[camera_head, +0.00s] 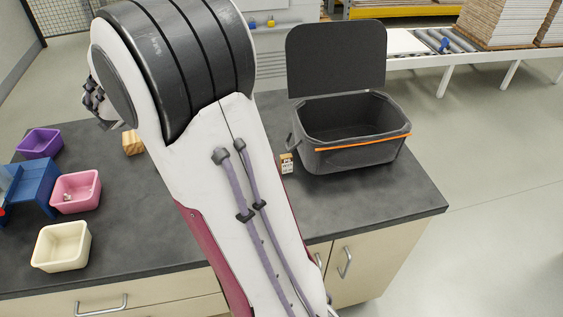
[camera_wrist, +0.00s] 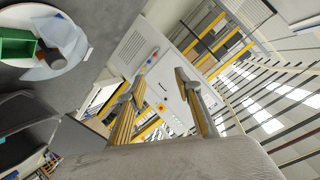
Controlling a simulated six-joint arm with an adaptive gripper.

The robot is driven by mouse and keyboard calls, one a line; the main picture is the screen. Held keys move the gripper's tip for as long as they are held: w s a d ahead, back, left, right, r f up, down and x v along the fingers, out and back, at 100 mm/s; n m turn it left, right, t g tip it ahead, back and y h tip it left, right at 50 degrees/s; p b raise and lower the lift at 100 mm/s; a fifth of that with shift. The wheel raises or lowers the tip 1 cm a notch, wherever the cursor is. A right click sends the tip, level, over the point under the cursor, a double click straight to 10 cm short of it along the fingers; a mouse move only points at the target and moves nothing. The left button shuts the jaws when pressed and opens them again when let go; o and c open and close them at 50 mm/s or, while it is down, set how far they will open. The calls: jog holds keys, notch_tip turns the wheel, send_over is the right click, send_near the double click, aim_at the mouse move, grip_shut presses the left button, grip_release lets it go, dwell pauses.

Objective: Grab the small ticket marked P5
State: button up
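A small tag (camera_head: 287,164) with a white face, dark marks and a tan top stands on the dark counter, just left of the black bin. Its marking is too small to read, so I cannot tell whether it says P5. My gripper (camera_wrist: 166,68) shows in the wrist view with its two fingers spread apart and nothing between them. It is tilted, with a distant white cabinet beyond the fingers. In the head view my arm covers the middle of the counter and I cannot make out the fingers. I see no tag in the wrist view.
An open-lidded black bin (camera_head: 350,155) with an orange strip stands on the right. Purple (camera_head: 40,143), pink (camera_head: 75,192) and cream (camera_head: 60,247) bins and a blue stand (camera_head: 33,185) are on the left. A small wooden block (camera_head: 132,143) sits behind them. The front right counter is clear.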

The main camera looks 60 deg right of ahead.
jog(key=s+d+f+m+g, duration=0.2)
jog(key=s+d+f+g, duration=0.2)
jog(key=s+f, duration=0.1)
jog(key=s+d+f+m+g+h, duration=0.1)
jog(key=s+d+f+m+g, duration=0.2)
jog(key=s+d+f+g, duration=0.1)
jog(key=s+d+f+m+g+h, duration=0.1)
jog(key=s+d+f+m+g, duration=0.2)
jog(key=s+f, duration=0.4)
jog(key=shift+s+d+f+g, duration=0.15)
jog(key=shift+d+f+g, duration=0.75)
jog(key=shift+g, duration=0.4)
jog(key=s+f+g, duration=0.1)
jog(key=s, duration=0.1)
jog(key=s+a+f+m+g+y, duration=0.1)
jog(key=s+f+g, duration=0.1)
jog(key=s+a+f+m+g, duration=0.1)
jog(key=s, duration=0.2)
jog(key=shift+f+g+y, duration=0.3)
jog(key=shift+x, duration=1.3)
